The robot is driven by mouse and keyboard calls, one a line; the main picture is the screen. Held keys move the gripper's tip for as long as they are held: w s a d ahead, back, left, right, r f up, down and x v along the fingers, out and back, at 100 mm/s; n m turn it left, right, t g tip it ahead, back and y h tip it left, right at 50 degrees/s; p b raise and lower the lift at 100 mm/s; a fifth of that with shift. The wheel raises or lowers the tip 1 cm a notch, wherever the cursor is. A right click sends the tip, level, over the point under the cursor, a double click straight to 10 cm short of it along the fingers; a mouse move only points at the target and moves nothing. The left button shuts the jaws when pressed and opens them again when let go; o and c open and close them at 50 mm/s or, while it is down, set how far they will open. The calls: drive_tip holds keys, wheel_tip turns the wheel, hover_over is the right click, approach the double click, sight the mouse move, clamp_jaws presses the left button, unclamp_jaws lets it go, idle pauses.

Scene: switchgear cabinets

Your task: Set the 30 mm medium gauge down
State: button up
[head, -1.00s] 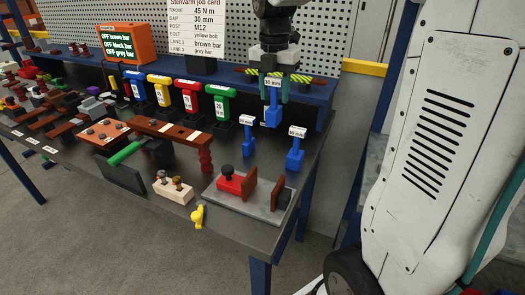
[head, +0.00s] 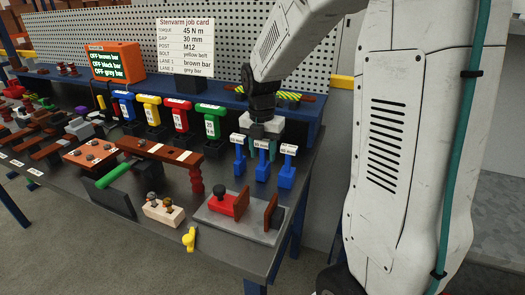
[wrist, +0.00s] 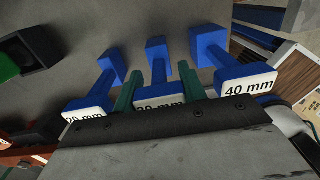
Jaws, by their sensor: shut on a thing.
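The blue 30 mm gauge (head: 262,168) is in the middle of a row of three blue gauges on the dark bench. My gripper (head: 262,146) is shut on its labelled top, with the green fingers pointing down on either side. The gauge is upright and its foot looks to be at bench level; contact cannot be told for sure. In the wrist view the gauge (wrist: 158,68) runs away between the green fingers (wrist: 150,92). The 20 mm gauge (wrist: 105,80) is on its left and the 40 mm gauge (wrist: 212,60) on its right, both close by.
Several coloured T-handled tools (head: 180,115) stand left of the gauges. A grey plate with a red block (head: 228,203) lies in front. A yellow-black striped bar (head: 278,95) lies on the blue ledge behind. A job card (head: 185,45) stands at the back.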

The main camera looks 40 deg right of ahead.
drive_tip(key=o, duration=1.3)
drive_tip(key=shift+f, duration=0.1)
wheel_tip(320, 180, up, 11)
drive_tip(key=shift+w+f, duration=0.1)
drive_tip(key=shift+a+r, duration=0.15)
drive_tip(key=shift+r, duration=0.6)
drive_tip(key=s+a+f+m, duration=0.1)
drive_tip(key=s+a+m, duration=0.4)
drive_tip(key=s+m, duration=0.7)
drive_tip(key=s+a+f+m+t, duration=0.1)
drive_tip(key=s+a+m, duration=0.4)
drive_tip(key=s+m, duration=0.7)
drive_tip(key=shift+s+m+t, duration=0.3)
drive_tip(key=shift+s+m, duration=0.1)
